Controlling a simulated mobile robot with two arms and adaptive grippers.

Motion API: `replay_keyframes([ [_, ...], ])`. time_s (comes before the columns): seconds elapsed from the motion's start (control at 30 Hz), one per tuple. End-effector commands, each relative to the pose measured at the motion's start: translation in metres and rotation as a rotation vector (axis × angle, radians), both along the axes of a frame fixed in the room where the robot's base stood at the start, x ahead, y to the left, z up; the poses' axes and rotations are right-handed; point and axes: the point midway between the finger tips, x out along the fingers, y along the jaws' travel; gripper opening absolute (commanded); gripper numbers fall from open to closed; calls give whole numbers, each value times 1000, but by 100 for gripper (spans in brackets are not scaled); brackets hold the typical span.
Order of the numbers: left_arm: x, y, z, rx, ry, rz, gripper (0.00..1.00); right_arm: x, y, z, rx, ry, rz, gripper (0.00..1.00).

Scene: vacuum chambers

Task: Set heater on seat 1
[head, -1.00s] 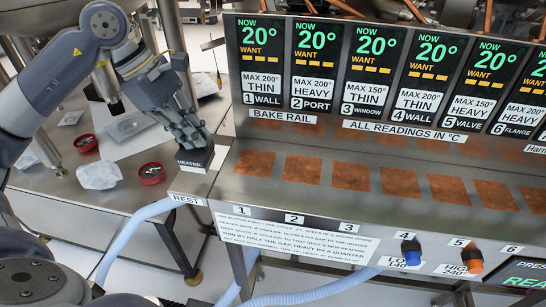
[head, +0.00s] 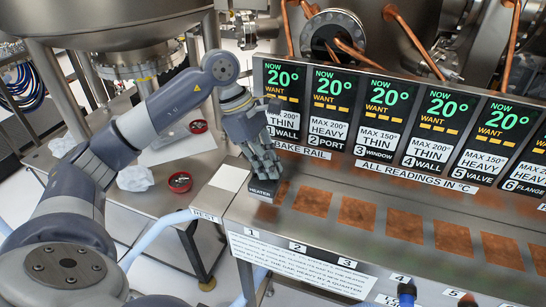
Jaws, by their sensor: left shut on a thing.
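The heater (head: 263,192) is a small dark block with a white HEATER label on its front. My left gripper (head: 262,168) is shut on it from above. The heater is at the first copper pad, seat 1 (head: 267,213), at the left end of the bake rail, and hides most of that pad. I cannot tell whether it touches the pad or hangs just above it. The number 1 label (head: 251,232) is on the front edge below. My right gripper is not in view.
More copper pads, such as seat 2 (head: 312,201) and seat 3 (head: 357,213), run to the right and are bare. A display panel (head: 385,117) stands behind, all readings 20°. The REST spot (head: 222,177) at the left is empty. A blue knob (head: 406,292) sits below.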

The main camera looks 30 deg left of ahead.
Motion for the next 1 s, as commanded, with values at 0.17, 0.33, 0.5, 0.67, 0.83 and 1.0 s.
replay_keyframes([
  [0.17, 31, 10, 1, -3, 0, 2, 0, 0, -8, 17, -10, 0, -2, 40],
  [0.33, 46, 16, -2, -1, -1, 1, 0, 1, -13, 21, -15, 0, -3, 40],
  [0.5, 48, 17, -11, -1, 3, -1, 0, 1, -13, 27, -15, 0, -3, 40],
  [0.67, 47, 17, -30, -1, 4, -1, 0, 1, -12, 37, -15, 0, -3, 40],
  [0.83, 48, 18, -40, 0, -1, 0, 0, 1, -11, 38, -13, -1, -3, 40],
  [1.0, 48, 17, -40, 0, -1, -1, 0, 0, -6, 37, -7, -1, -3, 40],
])
